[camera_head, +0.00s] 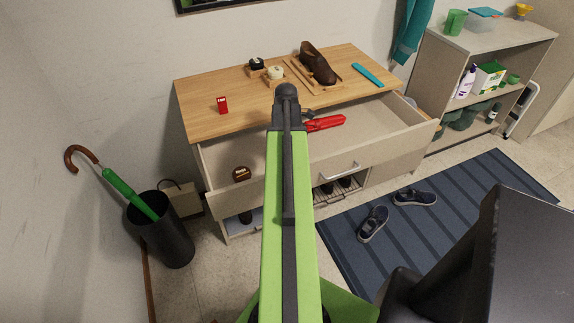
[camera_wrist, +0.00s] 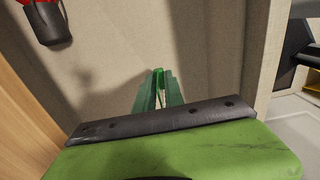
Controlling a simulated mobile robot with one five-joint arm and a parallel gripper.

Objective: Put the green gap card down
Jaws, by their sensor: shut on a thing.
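My gripper (camera_wrist: 157,92) shows in the wrist view with its two dark green fingers close together. A thin bright green piece, the green gap card (camera_wrist: 159,76), shows between the fingertips; most of it is hidden by them. Beneath them is a plain beige surface that looks like the floor of the open drawer (camera_head: 335,153). I cannot tell whether the card touches it. In the head view my arm hides the gripper and the card.
A red-handled tool (camera_head: 325,123) and a small brown tin (camera_head: 241,174) lie in the drawer. On the wooden top (camera_head: 205,85) are a red box (camera_head: 222,105), two small jars, a brown shoe (camera_head: 317,66) on a wooden stand and a teal strip (camera_head: 367,75). The drawer's right part looks clear.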

